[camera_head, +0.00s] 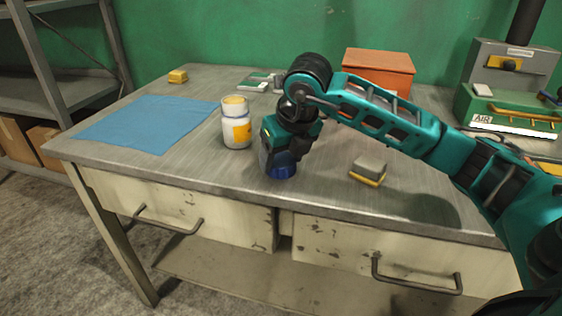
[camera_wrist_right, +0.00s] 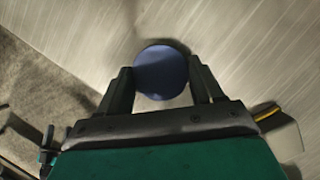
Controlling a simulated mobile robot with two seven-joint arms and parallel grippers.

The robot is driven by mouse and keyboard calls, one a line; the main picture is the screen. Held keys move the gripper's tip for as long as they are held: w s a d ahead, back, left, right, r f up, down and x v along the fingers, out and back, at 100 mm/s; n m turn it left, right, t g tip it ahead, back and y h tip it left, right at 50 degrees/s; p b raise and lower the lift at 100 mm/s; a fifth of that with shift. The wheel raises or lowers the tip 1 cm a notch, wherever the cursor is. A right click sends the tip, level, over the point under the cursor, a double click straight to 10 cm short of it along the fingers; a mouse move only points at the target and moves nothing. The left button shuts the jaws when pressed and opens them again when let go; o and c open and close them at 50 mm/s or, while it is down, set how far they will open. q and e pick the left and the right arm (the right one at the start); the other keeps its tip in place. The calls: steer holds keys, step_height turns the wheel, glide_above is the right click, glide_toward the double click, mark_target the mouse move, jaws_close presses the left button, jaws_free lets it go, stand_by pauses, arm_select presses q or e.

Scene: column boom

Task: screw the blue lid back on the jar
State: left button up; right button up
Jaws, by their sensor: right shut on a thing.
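The jar (camera_head: 237,125) stands upright and open on the workbench, white with a yellow label and yellowish contents at its mouth. The blue lid (camera_head: 281,170) is at the tip of my right gripper (camera_head: 279,168), to the right of the jar and nearer the bench's front edge. In the right wrist view the round blue lid (camera_wrist_right: 162,72) sits between the two dark fingers of my right gripper (camera_wrist_right: 162,82), which is shut on it. The lid is on or just above the bench top; I cannot tell which. My left gripper is in neither view.
A blue cloth (camera_head: 145,122) lies left of the jar. A grey and yellow sponge-like block (camera_head: 369,169) lies right of my gripper. An orange-brown box (camera_head: 378,68) and a green tool case (camera_head: 509,110) stand behind. A small yellow block (camera_head: 178,76) is at the back left.

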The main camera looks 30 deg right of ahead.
mark_target(283, 161)
steer(key=c, duration=0.4)
steer(key=shift+r, duration=0.1)
step_height(283, 161, up, 20)
steer(key=p, duration=0.4)
